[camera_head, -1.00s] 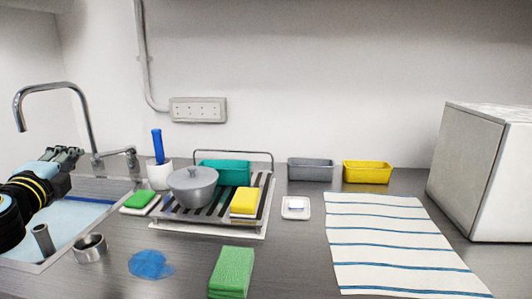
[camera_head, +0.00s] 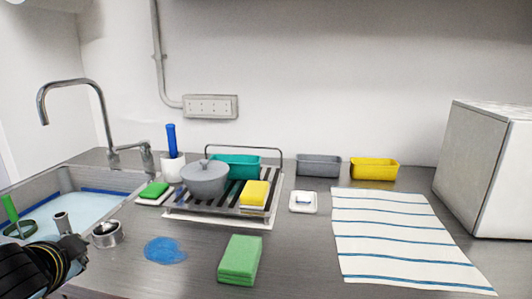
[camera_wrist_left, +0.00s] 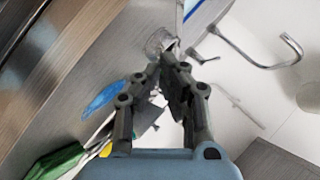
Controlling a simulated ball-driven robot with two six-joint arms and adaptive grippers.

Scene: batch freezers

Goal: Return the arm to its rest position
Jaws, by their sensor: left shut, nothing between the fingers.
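My left arm comes in at the lower left of the head view, with black links and yellow bands. My left gripper (camera_head: 72,246) is low over the sink's front right edge, close to the small metal cup. In the left wrist view the same gripper (camera_wrist_left: 168,62) has its grey fingers drawn together at the tips, with nothing held. The metal cup shows just beyond the fingertips there. My right arm and gripper are not in view.
The sink (camera_head: 105,205) with its faucet (camera_head: 75,85) is at left. The metal cup (camera_head: 108,234), blue puddle (camera_head: 165,250), green sponge (camera_head: 240,258) and dish rack (camera_head: 215,218) with a grey pot (camera_head: 205,177) stand right of it. A striped towel (camera_head: 400,238) lies at right.

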